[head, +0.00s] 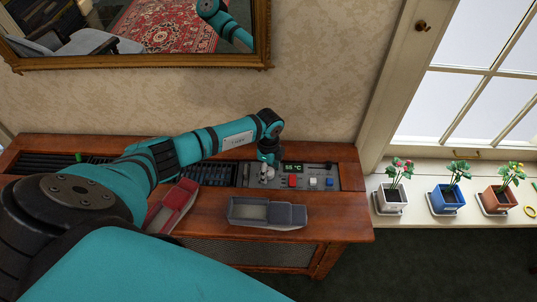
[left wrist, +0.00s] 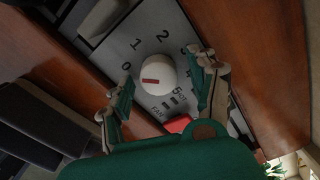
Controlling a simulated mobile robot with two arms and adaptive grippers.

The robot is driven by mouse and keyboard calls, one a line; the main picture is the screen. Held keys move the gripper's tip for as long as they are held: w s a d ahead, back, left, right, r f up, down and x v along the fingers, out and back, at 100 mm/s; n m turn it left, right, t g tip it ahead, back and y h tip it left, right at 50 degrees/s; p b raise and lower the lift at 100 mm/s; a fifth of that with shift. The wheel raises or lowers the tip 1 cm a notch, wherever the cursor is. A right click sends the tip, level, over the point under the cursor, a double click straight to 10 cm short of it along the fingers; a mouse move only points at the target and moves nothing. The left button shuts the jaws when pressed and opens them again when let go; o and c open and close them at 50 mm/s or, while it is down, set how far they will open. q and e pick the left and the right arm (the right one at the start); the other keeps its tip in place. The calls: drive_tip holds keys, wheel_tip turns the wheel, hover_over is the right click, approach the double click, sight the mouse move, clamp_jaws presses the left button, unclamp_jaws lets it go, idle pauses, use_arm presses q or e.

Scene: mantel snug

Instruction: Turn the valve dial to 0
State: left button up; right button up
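The valve dial (left wrist: 166,68) is a round white knob with a red mark, on a grey panel (head: 343,178) set in the wooden cabinet top. In the left wrist view the red mark points left, near the printed 0 and slightly below it. The numbers 0, 1, 2 and 3 show around the dial. My left gripper (left wrist: 164,78) is open, with one finger on each side of the dial and a visible gap on both sides. In the head view the gripper (head: 268,159) is pointed down over the panel. My right gripper is not in view.
The panel has a display (head: 293,167), a red button (head: 292,181), a white one (head: 312,182) and a blue one (head: 329,182). A red tray (head: 174,204) and a grey tray (head: 266,212) sit in front. Potted plants (head: 447,197) stand on the right sill.

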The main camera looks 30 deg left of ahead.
sight(269, 171)
use_arm(q)
wheel_tip(269, 171, up, 12)
idle(0.7)
idle(0.4)
